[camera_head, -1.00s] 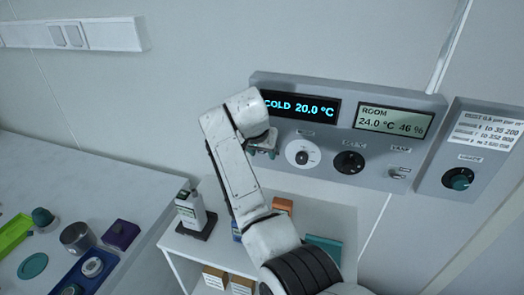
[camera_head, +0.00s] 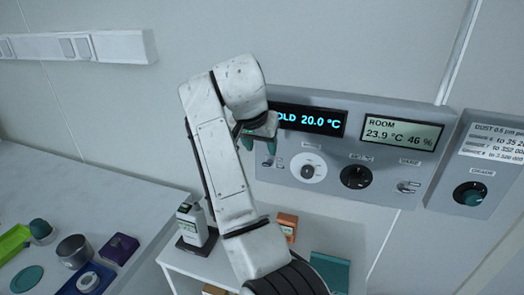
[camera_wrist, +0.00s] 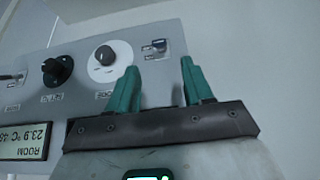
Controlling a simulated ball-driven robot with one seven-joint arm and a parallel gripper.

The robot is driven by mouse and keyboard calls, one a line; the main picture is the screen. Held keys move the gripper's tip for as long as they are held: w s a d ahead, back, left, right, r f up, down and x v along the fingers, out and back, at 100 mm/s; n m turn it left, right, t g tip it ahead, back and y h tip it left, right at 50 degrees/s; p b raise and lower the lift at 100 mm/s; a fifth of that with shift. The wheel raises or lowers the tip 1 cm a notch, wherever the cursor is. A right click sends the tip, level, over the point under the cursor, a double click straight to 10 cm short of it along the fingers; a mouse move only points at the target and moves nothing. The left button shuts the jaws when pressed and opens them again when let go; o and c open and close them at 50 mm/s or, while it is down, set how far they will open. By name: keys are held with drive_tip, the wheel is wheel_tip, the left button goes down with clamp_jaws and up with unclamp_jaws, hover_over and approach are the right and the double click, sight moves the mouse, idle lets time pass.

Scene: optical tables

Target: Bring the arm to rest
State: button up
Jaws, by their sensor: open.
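My gripper (camera_wrist: 160,88) shows in the wrist view with two green fingers spread apart and nothing between them. It is in front of the grey control panel (camera_wrist: 30,95), near a small toggle switch (camera_wrist: 155,47) and the white-ringed dial (camera_wrist: 110,60). I cannot tell that it touches either. In the head view my white arm rises from the bottom and bends at the top, with the gripper (camera_head: 262,140) partly hidden beside the panel's left end. The arm covers part of the panel and of the cold display (camera_head: 309,119).
The panel also carries a room display (camera_head: 402,133) and a black knob (camera_head: 356,177). A white shelf (camera_head: 180,263) below holds a white bottle (camera_head: 193,224) and an orange box (camera_head: 287,224). A bench (camera_head: 105,197) with a metal cup (camera_head: 74,250) is at left.

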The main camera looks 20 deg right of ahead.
idle(0.4)
